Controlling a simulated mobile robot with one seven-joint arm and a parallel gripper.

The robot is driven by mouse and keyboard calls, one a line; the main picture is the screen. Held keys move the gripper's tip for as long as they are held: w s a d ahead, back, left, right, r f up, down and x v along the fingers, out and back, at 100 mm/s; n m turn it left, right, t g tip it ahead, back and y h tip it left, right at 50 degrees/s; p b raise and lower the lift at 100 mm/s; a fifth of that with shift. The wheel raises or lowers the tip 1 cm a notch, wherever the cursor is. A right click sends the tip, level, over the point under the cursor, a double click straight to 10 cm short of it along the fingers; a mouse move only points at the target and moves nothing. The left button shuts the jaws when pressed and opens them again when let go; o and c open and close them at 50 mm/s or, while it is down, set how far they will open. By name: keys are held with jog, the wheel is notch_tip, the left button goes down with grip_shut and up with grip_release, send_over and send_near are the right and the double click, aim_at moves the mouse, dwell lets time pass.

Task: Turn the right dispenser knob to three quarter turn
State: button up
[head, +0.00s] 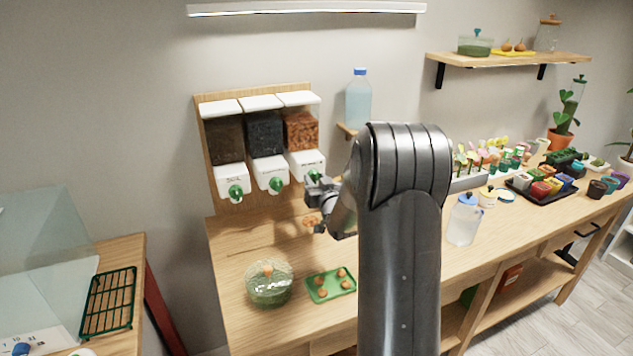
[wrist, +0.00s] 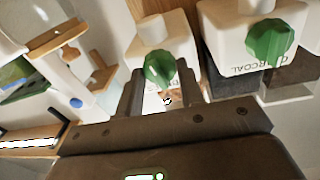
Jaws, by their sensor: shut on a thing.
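The right dispenser (head: 301,130) holds orange-brown chips and has a white lid and white base. Its green knob (head: 314,176) is at the front of the base, partly hidden by my gripper (head: 317,193). In the wrist view the same knob (wrist: 158,68) sits between my two fingers (wrist: 158,92), which are shut on it. The knob's exact turn angle is hard to read. The middle dispenser (head: 264,134) holds dark charcoal, and its green knob (head: 276,184) also shows in the wrist view (wrist: 272,42). The left dispenser (head: 226,141) has a green knob (head: 235,192).
Below on the wooden bench (head: 235,267) stand a glass bowl of green stuff (head: 269,284) and a green tray with small round items (head: 331,285). A blue-capped bottle (head: 358,99) stands on a small shelf right of the dispensers. A clear jug (head: 463,220) stands farther right.

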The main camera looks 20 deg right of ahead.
jog(key=m, duration=0.4)
jog(key=shift+d+f+m+g, duration=0.1)
jog(key=shift+m+g, duration=0.2)
jog(key=m, duration=0.8)
jog(key=shift+m+y, duration=0.3)
jog(key=shift+m+g, duration=0.3)
jog(key=shift+m, duration=1.7)
jog(key=shift+y, duration=0.3)
jog(key=o, duration=1)
jog(key=s, duration=0.7)
jog(key=s+r, duration=0.1)
jog(key=s, duration=0.2)
jog(key=shift+s, duration=0.4)
